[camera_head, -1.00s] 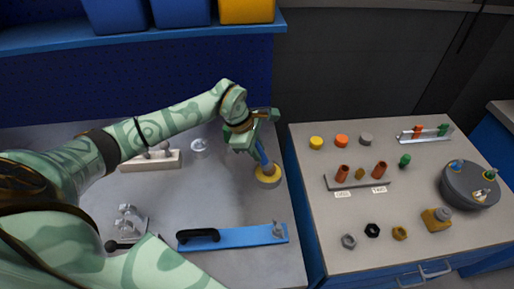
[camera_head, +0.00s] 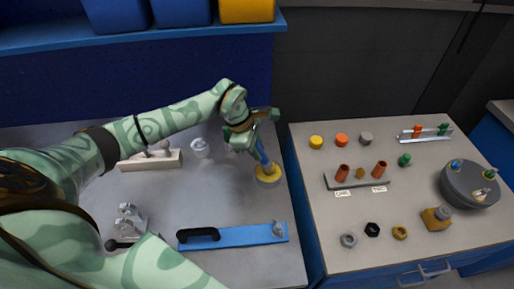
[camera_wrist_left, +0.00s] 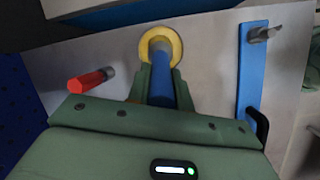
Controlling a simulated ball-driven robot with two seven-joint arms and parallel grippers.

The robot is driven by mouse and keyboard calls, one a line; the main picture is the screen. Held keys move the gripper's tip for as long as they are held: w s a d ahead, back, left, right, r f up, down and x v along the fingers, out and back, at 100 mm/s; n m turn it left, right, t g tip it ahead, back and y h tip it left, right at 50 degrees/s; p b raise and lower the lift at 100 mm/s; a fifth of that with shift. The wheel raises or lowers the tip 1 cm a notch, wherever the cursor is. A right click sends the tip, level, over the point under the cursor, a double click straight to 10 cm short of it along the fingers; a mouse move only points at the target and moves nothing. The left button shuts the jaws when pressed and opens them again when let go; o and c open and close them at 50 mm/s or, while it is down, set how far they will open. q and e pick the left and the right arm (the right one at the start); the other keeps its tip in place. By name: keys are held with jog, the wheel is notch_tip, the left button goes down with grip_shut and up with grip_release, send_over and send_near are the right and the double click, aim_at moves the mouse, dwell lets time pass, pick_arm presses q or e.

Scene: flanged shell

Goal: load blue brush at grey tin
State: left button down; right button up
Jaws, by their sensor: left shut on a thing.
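My left gripper (camera_head: 257,141) is shut on the blue brush (camera_head: 262,158), which points down. The left wrist view shows the brush's thick blue handle (camera_wrist_left: 161,75) between the green fingers. Its lower end is at a yellow round piece (camera_head: 268,176) with a ring-like rim in the left wrist view (camera_wrist_left: 176,40). I cannot tell whether the tip touches it or is inside. A small light grey round thing (camera_head: 200,148) stands left of the gripper; I cannot tell for sure that it is the grey tin. My right gripper is not in view.
A blue board with a black handle (camera_head: 240,236) lies nearer me. A red rod with a grey end (camera_wrist_left: 91,80) is left of the fingers in the left wrist view. A grey block with knobs (camera_head: 152,161) stands at left. The right-hand bench (camera_head: 310,185) carries several small parts.

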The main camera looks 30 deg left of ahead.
pick_arm(q)
notch_tip(320, 180, up, 7)
jog(key=p, duration=0.5)
dwell(0.4)
dwell(0.4)
